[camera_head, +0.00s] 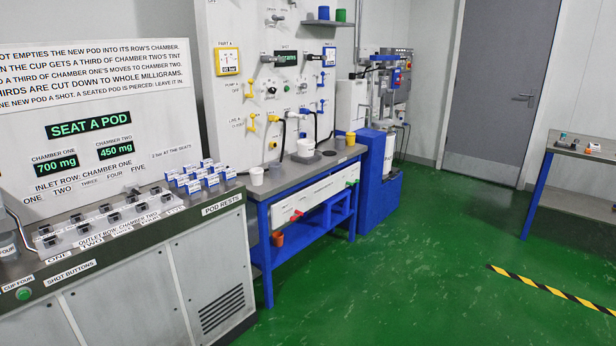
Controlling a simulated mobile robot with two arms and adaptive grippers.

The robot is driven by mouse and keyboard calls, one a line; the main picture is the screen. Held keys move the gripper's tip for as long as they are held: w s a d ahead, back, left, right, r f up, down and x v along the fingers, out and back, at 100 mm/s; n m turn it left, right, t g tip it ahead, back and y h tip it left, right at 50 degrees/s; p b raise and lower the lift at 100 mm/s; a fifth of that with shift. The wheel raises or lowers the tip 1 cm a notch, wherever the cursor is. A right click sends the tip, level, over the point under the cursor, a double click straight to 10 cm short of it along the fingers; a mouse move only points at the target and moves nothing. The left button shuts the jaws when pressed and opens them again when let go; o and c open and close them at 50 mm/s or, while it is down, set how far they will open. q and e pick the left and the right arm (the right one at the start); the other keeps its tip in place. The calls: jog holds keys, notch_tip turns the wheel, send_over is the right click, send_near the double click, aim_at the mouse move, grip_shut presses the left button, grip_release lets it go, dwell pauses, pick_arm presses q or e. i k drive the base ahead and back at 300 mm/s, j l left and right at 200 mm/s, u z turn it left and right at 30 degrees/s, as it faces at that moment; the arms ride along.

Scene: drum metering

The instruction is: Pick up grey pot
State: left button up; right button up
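No pot that is clearly grey can be made out at this distance. A pale, whitish-grey pot (306,147) stands on the blue-framed workbench below the wall panel. A white cup (256,175) stands nearer on the same bench, toward its left end. A yellow pot (350,138) stands at the bench's right end. An orange pot (277,239) sits low under the bench. A blue pot (324,13) and a green pot (341,15) stand on a high wall shelf. Neither of my grippers shows in the head view.
The metering console (165,240) fills the left foreground, with several small white-and-blue boxes (200,178) on top. A blue unit (378,170) adjoins the workbench (300,184). A second table (580,152) stands at right. The green floor (430,250) between is open, with a yellow-black stripe (555,290).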

aim_at(340, 140)
jog(key=i+z, duration=0.25)
jog(key=i, duration=0.3)
jog(key=i+z, duration=0.25)
jog(key=i, duration=0.35)
jog(key=i+j+z, duration=0.3)
jog(key=i, duration=0.25)
jog(key=l, duration=0.1)
